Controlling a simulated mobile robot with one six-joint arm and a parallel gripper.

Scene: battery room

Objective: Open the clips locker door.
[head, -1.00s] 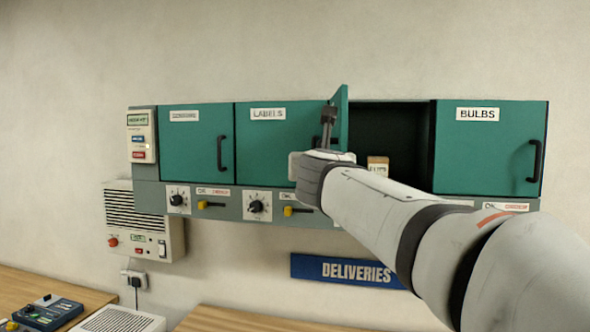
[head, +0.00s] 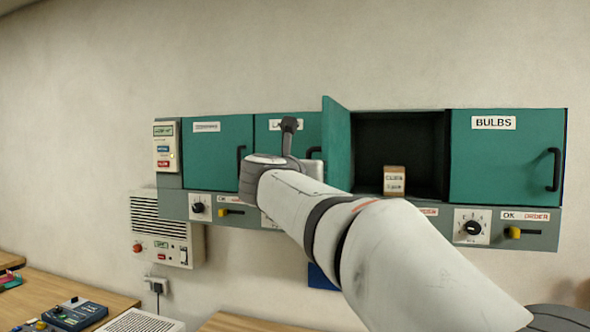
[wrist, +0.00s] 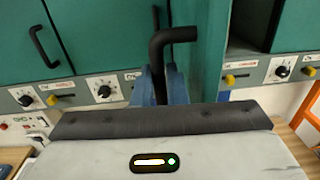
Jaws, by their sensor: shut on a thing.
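The clips locker stands open in the head view, third along the row, with its teal door (head: 337,145) swung out to the left of its dark opening (head: 395,142). A small box (head: 395,181) that seems to read "CLIPS" stands inside. My gripper (wrist: 163,85) is shut on the black door handle (wrist: 168,45), with a blue finger on each side of it in the wrist view. The door (wrist: 200,50) rises just right of the handle there. In the head view my wrist hides the handle and the fingertips.
The shut labels locker (head: 275,128) is left of the open door, partly behind my arm. Another shut locker (head: 216,160) is further left. The shut bulbs locker (head: 500,160) is on the right. Knobs and yellow switches line the grey strip (head: 545,240) below. A wooden bench (head: 100,290) is at lower left.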

